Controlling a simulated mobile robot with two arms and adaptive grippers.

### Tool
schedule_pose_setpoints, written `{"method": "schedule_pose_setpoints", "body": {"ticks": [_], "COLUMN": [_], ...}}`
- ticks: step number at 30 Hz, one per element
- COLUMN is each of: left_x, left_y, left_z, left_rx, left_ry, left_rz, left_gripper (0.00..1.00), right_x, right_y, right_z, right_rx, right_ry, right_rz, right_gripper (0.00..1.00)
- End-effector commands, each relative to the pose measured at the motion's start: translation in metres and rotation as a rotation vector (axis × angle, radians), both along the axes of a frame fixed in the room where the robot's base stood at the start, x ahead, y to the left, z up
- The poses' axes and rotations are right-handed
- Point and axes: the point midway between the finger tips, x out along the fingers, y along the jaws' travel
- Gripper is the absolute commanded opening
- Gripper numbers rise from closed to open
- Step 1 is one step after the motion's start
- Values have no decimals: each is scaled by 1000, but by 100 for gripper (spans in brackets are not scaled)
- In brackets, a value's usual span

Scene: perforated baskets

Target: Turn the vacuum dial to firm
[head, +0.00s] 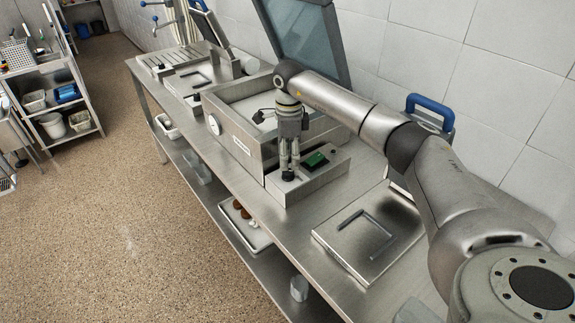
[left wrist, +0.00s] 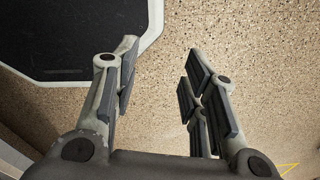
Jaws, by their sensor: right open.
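The vacuum machine (head: 250,150) is a steel box on the bench with its tinted lid (head: 312,38) raised. Its control box at the front right carries a small black dial (head: 288,177) and a green display (head: 316,160). My right gripper (head: 290,168) points straight down over the dial, its open fingers at or just above it. I cannot tell whether they touch it, and the dial's marks are too small to read. My left gripper (left wrist: 158,100) shows in the left wrist view, open and empty above the floor.
A steel plate with a raised bracket (head: 368,236) lies on the bench to the right, near a blue-handled item (head: 430,112). Other equipment (head: 205,75) stands further along the bench. A shelf below holds a tray (head: 246,228). The speckled floor (head: 130,220) at left is clear.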

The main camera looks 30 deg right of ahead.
Motion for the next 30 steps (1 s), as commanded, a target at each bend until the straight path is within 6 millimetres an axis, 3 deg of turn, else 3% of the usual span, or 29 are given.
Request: {"method": "schedule_pose_setpoints", "body": {"ticks": [5, 9, 15, 21, 30], "left_x": [-4, 10, 29, 23, 12], "left_y": [0, -1, -3, -2, -1], "left_z": [11, 15, 17, 16, 16], "left_rx": [0, -1, -6, -5, -2], "left_ry": [5, -14, -45, -35, -18], "left_rz": [0, 0, 0, 0, 0], "left_gripper": [40, 40, 40, 40, 40], "right_x": [0, 0, 1, 1, 1], "right_y": [1, 1, 1, 1, 0], "right_z": [-30, -46, -54, -54, -54], "right_rx": [1, 1, 1, 1, 0], "right_ry": [2, 0, -2, -2, -1], "right_rz": [0, 0, 1, 1, 0], "right_gripper": [51, 51, 51, 50, 11]}}
